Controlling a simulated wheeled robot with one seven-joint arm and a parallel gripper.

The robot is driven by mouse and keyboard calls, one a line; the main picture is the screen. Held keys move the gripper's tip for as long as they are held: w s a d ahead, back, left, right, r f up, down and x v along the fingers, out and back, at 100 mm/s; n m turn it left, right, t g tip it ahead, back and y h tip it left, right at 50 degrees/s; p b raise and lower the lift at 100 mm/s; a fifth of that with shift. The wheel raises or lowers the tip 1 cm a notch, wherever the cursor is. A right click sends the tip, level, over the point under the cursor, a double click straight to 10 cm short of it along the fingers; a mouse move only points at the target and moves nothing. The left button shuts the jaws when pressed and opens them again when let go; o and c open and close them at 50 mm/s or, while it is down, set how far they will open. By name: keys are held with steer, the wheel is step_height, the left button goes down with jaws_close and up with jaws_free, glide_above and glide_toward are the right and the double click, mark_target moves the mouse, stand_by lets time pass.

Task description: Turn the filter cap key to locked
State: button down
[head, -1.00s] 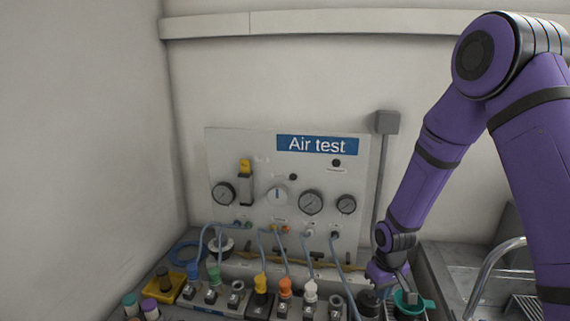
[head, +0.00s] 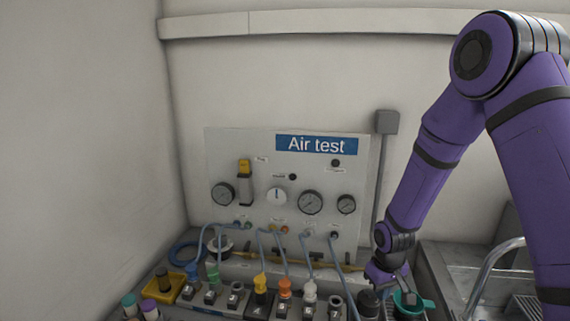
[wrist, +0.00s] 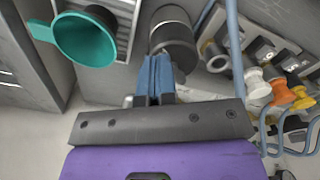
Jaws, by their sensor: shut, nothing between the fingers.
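My gripper (wrist: 155,78) has its two blue fingers pressed together with nothing between them. The same dark cylinder (head: 369,303) stands at the bench front in the head view, just left of a teal cup. My gripper (head: 392,291) is low beside it there, its fingertips hard to make out. No key or locked mark can be made out on the cap, so its setting cannot be read.
The teal cup (wrist: 85,38) stands close to my gripper. Several couplings with orange and white caps (wrist: 278,92) and blue hoses (wrist: 235,40) crowd the other side. The Air test panel (head: 255,170) stands behind. A sink tap (head: 490,270) is at right.

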steer(key=shift+s+a+f, duration=0.5)
steer(key=shift+s+a, duration=0.2)
steer(key=shift+a, duration=0.25)
steer(key=shift+s+a, duration=0.1)
steer(key=shift+a, duration=0.35)
steer(key=shift+s, duration=0.3)
step_height(320, 180, up, 6)
steer(key=shift+w+d, duration=0.15)
steer(key=shift+w, duration=0.2)
stand_by(0.3)
